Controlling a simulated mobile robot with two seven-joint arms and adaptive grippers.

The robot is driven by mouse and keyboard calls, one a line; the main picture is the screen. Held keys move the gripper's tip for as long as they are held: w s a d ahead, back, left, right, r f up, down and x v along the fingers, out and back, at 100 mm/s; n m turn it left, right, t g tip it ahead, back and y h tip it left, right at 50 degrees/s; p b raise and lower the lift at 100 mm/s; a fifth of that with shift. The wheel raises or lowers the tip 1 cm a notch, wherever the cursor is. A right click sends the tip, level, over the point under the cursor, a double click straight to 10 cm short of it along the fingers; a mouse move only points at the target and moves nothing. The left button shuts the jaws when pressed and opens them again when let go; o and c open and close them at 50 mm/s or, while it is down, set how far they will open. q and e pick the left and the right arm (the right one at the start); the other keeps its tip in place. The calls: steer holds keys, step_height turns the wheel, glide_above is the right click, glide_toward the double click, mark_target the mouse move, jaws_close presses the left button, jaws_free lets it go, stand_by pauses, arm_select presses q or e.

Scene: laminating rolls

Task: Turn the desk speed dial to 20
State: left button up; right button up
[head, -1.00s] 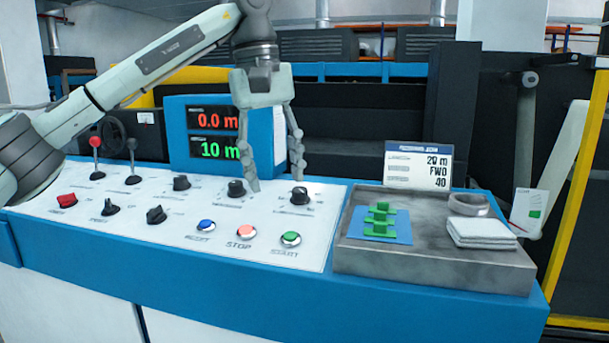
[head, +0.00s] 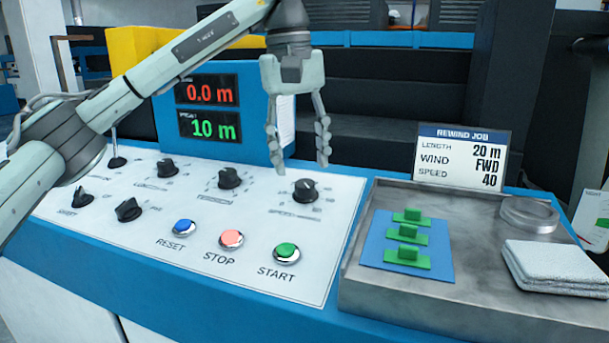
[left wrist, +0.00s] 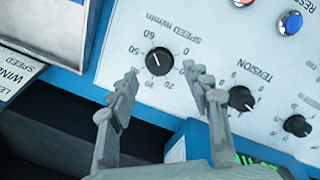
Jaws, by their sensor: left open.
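The speed dial (head: 305,190) is a black round knob at the right end of the back row on the white panel. It also shows in the left wrist view (left wrist: 158,61), with "SPEED m/min" and a numbered scale around it. A white pointer line is on the knob, but I cannot tell its exact reading. My left gripper (head: 300,161) is open and empty, pointing down just above and behind the dial. In the left wrist view its fingertips (left wrist: 162,74) are spread on either side of the dial, apart from it. My right gripper is not in view.
The tension dial (head: 229,178) is left of the speed dial. Reset (head: 184,227), stop (head: 231,239) and start (head: 286,253) buttons lie in front. A metal tray (head: 430,295) is at right, with a job card (head: 460,158) behind it. The display (head: 209,125) stands behind left.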

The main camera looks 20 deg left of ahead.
mark_target(304, 182)
arm_select(q)
steer(key=shift+w+d+f, duration=0.1)
steer(key=shift+f, duration=0.85)
steer(key=shift+w+d+f, duration=0.1)
steer(key=shift+f, duration=0.85)
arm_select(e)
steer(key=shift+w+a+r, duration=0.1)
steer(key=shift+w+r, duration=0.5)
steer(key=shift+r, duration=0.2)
arm_select(q)
jaws_close()
